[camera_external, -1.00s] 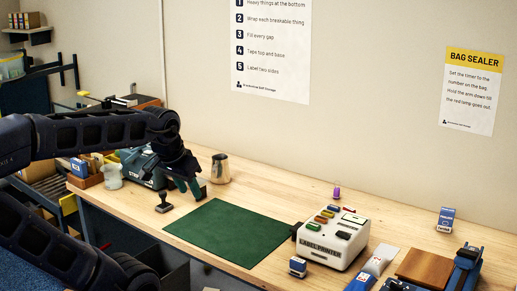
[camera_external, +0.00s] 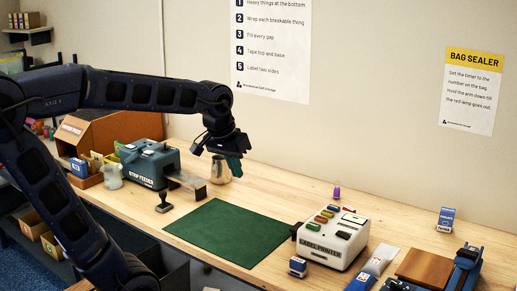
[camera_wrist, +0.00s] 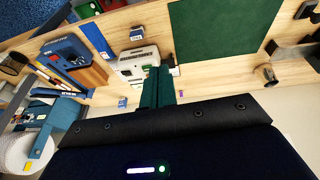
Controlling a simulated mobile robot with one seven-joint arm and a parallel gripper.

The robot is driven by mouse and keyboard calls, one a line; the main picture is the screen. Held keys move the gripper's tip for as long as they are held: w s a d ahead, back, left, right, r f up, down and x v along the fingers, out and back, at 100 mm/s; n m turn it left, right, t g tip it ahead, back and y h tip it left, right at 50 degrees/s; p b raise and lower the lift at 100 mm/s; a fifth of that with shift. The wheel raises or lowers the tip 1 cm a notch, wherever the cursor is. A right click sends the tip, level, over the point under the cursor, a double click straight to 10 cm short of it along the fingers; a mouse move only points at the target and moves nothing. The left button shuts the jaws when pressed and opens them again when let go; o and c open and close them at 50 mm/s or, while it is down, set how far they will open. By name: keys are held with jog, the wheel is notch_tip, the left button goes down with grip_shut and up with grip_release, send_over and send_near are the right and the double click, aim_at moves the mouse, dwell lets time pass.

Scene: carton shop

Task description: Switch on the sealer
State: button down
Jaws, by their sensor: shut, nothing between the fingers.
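A blue machine (camera_external: 466,265) stands at the far right of the bench, beside a brown board, partly cut off by the frame edge. I take it for the sealer. In the wrist view, blue machine parts (camera_wrist: 62,52) lie at the left around the brown board. No switch can be made out clearly. My gripper (camera_external: 230,167) is raised above the back of the bench, by the metal jug, well left of the blue machine. In the wrist view its green fingertips (camera_wrist: 157,72) are together and empty.
A label printer (camera_external: 335,240) stands between the green mat (camera_external: 228,232) and the brown board (camera_external: 424,267). A metal jug (camera_external: 219,174) is near my gripper. A strip feeder (camera_external: 148,163) and stamp (camera_external: 163,203) are at left. A blue-and-white box (camera_external: 445,220) stands at the back right.

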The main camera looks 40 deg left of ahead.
jog(key=w+d+f+g, duration=0.1)
jog(key=w+d, duration=0.5)
jog(key=d, duration=0.5)
jog(key=w+d+f+g, duration=0.1)
jog(key=w+d, duration=0.6)
jog(key=d, duration=0.5)
jog(key=d+f, duration=0.4)
jog(key=d, duration=0.5)
jog(key=d+f+g, duration=0.1)
jog(key=d+f, duration=0.3)
jog(key=d, duration=0.5)
jog(key=d+f, duration=0.4)
jog(key=d, duration=0.5)
jog(key=shift+s+d+g+h, duration=0.25)
jog(key=shift+s+g+h, duration=0.1)
jog(key=shift+g+h, duration=0.05)
jog(key=shift+f, duration=0.1)
jog(key=f, duration=0.4)
jog(key=d+f, duration=0.1)
jog(key=f, duration=0.4)
jog(key=d+f, duration=0.1)
jog(key=f, duration=0.3)
jog(key=shift+f, duration=0.4)
